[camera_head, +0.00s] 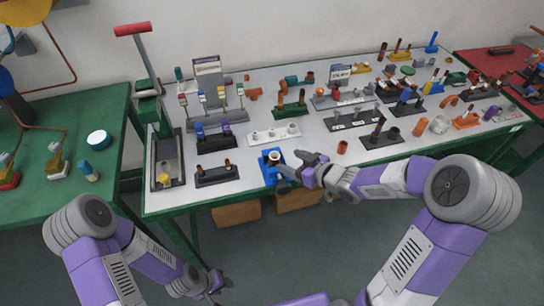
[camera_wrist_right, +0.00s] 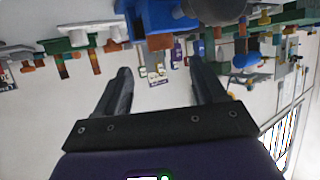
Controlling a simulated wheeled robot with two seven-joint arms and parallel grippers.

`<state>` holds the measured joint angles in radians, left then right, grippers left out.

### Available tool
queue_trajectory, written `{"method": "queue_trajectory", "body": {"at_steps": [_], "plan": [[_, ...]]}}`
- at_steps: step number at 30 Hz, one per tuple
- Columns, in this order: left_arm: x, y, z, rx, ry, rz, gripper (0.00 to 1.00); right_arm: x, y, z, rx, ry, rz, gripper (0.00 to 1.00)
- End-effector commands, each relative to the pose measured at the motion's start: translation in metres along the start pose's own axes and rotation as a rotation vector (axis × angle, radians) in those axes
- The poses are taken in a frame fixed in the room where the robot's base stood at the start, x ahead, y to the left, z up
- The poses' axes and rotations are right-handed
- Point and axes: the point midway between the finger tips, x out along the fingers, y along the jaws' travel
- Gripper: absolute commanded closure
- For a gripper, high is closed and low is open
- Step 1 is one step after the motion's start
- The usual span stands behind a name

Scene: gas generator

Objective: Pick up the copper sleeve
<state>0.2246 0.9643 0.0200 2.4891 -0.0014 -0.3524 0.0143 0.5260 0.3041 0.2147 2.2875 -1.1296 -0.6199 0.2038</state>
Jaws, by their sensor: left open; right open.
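The copper sleeve (camera_head: 273,156) appears as a short ring standing upright in a blue holder (camera_head: 268,174) near the table's front edge. In the right wrist view, which is upside down, a copper piece (camera_wrist_right: 160,42) projects from the blue holder (camera_wrist_right: 170,15). My right gripper (camera_head: 288,167) is open and empty, just right of the blue holder. In the wrist view its fingertips (camera_wrist_right: 158,70) point towards the copper piece, which lies beyond them, in line with the gap. My left gripper (camera_head: 215,288) is low in front of the table, away from the parts; its fingers are small in view.
A black base (camera_head: 217,175) stands left of the blue holder and a white strip (camera_head: 274,135) behind it. A loose copper ring (camera_head: 342,147) stands to the right. Crowded racks fill the grey table behind. A green table (camera_head: 60,200) is at the left.

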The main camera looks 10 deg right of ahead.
Motion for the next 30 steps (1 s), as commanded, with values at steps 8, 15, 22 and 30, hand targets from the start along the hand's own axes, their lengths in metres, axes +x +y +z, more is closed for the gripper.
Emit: {"method": "queue_trajectory", "body": {"at_steps": [8, 15, 22, 30], "plan": [[0.019, -0.007, 0.000, 0.000, -0.002, 0.000, 0.57, 0.038, 0.000, 0.004, 0.002, 0.000, -0.003, 0.30], [0.028, -0.011, 0.000, 0.000, -0.002, 0.000, 0.57, 0.065, 0.001, 0.002, 0.003, -0.001, -0.001, 0.30], [0.027, -0.010, 0.000, 0.000, -0.002, 0.000, 0.57, 0.065, 0.002, 0.001, 0.003, -0.002, 0.000, 0.30], [0.027, -0.010, 0.000, 0.000, -0.002, 0.000, 0.57, 0.065, 0.002, 0.001, 0.004, -0.002, 0.000, 0.70]]}}
